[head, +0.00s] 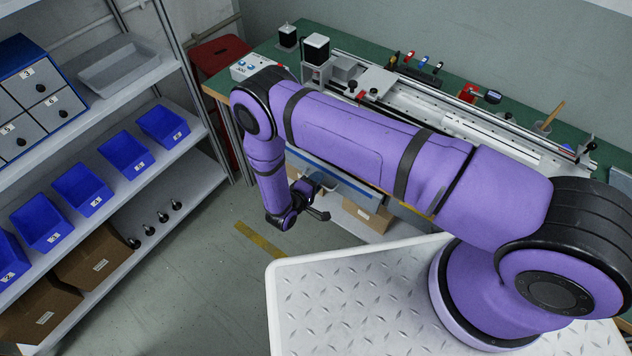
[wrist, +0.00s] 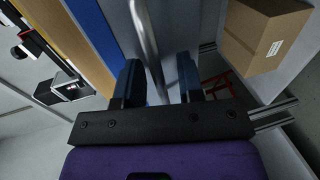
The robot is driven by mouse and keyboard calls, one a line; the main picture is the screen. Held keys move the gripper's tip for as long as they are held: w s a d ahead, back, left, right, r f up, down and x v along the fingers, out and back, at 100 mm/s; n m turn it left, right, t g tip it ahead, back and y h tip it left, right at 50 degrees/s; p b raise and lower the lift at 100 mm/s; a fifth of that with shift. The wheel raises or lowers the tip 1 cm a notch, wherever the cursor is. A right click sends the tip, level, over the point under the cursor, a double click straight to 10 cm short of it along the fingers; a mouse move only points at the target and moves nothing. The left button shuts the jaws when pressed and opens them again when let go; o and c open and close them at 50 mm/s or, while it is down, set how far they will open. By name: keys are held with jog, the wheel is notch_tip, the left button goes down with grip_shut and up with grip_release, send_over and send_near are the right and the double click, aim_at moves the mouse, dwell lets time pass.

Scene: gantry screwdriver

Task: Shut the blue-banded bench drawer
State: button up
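The blue-banded drawer (head: 345,181) is under the green-topped bench (head: 262,56). My arm hides much of it in the head view, so I cannot tell how far out it stands. In the wrist view its blue band (wrist: 96,32) runs along the left, beside a grey front. A round metal handle bar (wrist: 147,40) runs in front of that. My gripper (head: 321,198) is low at the drawer's front. In the wrist view its two dark fingers (wrist: 160,72) are apart, with the bar passing between them. I see a gap beside the bar, so it does not look clamped.
A cardboard box (head: 367,215) is on the shelf below the bench; it also shows in the wrist view (wrist: 262,38). A rack with blue bins (head: 124,153) stands on the left. Open floor (head: 215,260) lies between rack and bench. A gantry rail (head: 440,108) is on the bench top.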

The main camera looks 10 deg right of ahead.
aim_at(323, 182)
jog(key=shift+c, duration=0.2)
grip_shut()
jog(key=shift+r+x, duration=0.2)
jog(key=shift+x, duration=0.75)
jog(key=shift+r+x, duration=0.2)
jog(key=shift+x, duration=0.8)
jog(key=shift+w+d, duration=0.1)
jog(key=shift+o, duration=0.2)
grip_release()
jog(key=v, duration=1)
jog(key=shift+s+a, duration=0.25)
jog(key=shift+s, duration=0.05)
